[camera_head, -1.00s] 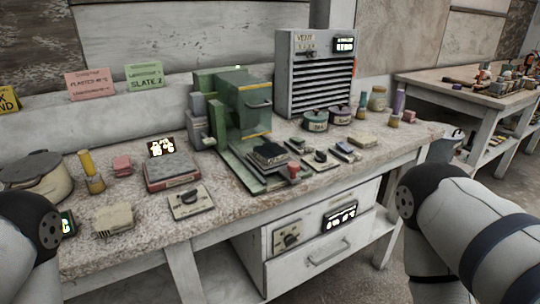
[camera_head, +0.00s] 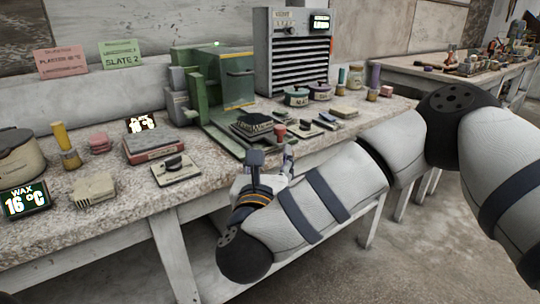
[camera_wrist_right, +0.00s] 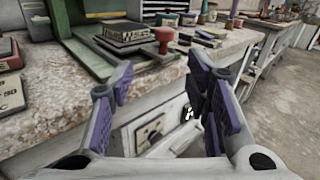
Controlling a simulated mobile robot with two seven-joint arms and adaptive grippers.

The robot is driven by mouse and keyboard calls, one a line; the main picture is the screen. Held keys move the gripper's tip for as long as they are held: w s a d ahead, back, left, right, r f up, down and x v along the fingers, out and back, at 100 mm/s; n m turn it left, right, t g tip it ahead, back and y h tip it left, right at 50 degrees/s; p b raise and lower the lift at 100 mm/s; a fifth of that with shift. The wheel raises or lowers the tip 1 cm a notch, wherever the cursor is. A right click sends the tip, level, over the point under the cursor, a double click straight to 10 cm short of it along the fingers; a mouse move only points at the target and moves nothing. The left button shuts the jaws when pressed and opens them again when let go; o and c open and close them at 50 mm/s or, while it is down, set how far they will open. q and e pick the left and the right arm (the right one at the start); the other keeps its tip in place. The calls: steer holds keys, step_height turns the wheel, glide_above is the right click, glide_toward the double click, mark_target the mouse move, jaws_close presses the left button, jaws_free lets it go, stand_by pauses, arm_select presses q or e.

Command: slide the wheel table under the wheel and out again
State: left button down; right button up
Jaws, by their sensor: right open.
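The green machine (camera_head: 228,92) stands on the bench, with a yellow-striped greenish guard at its front. The wheel itself cannot be made out behind it. The wheel table (camera_head: 254,127) sticks out at the machine's front and carries a dark block with lettering; both also show in the wrist view (camera_wrist_right: 127,38). A red knob (camera_head: 280,131) stands at the table's front end, also in the wrist view (camera_wrist_right: 164,38). My right gripper (camera_head: 271,157) is open and empty in front of the bench edge, close to the knob but apart from it. My left gripper is out of view.
A red box (camera_head: 153,146) and a dial plate (camera_head: 175,169) lie left of the machine. Small tools (camera_head: 318,122) and round tins (camera_head: 296,97) lie right of it. A grey vent unit (camera_head: 291,50) stands behind. Below the bench edge is a drawer front (camera_wrist_right: 157,131).

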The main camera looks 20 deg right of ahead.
mark_target(279, 133)
steer(key=shift+m+h, duration=0.3)
steer(key=shift+m, duration=0.2)
steer(key=x, duration=0.8)
steer(key=r+x, duration=0.1)
steer(key=x, duration=0.3)
steer(key=shift+w+d, duration=0.2)
steer(key=shift+d, duration=0.05)
steer(key=shift+f, duration=0.1)
jaws_close()
